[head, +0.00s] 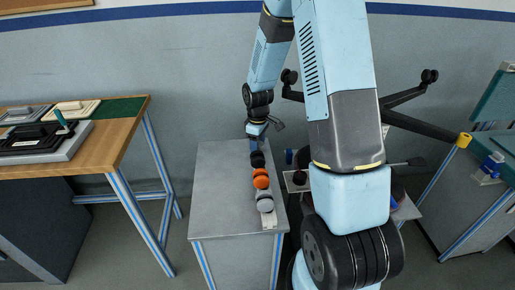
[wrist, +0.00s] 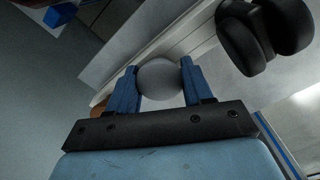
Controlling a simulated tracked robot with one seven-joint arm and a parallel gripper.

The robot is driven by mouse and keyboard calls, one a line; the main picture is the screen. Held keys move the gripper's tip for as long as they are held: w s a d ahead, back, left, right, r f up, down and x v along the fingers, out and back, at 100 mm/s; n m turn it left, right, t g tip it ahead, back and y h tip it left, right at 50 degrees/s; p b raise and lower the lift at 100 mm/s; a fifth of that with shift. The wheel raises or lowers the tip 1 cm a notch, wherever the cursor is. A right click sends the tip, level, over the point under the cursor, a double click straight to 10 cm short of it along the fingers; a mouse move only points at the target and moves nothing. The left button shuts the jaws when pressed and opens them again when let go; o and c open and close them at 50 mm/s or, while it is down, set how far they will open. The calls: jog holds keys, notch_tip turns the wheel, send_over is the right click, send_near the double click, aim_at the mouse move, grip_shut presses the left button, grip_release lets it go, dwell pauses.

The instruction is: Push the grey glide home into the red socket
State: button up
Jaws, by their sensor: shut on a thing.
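My gripper (wrist: 158,84) shows in the wrist view with its two blue fingers shut on the grey glide (wrist: 160,78), a smooth round grey piece. In the head view my gripper (head: 257,146) hangs at the far end of the row on the grey bench, and the glide in it cannot be made out. I cannot pick out the red socket in either view. Part of a black chair base (head: 425,125) shows behind my arm, which hides much of it.
A grey bench (head: 225,205) bears a row with a black castor (head: 257,160), an orange one (head: 261,179) and a grey one (head: 265,201). A black twin-wheel castor (wrist: 265,35) is close by in the wrist view. A wooden table (head: 100,150) stands left, with floor between.

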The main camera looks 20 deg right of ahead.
jog(key=shift+c, duration=1.3)
jog(key=shift+r, duration=0.1)
jog(key=shift+r, duration=0.35)
jog(key=shift+r, duration=0.35)
jog(key=shift+r, duration=0.4)
jog(key=shift+r, duration=0.65)
jog(key=shift+r, duration=1.9)
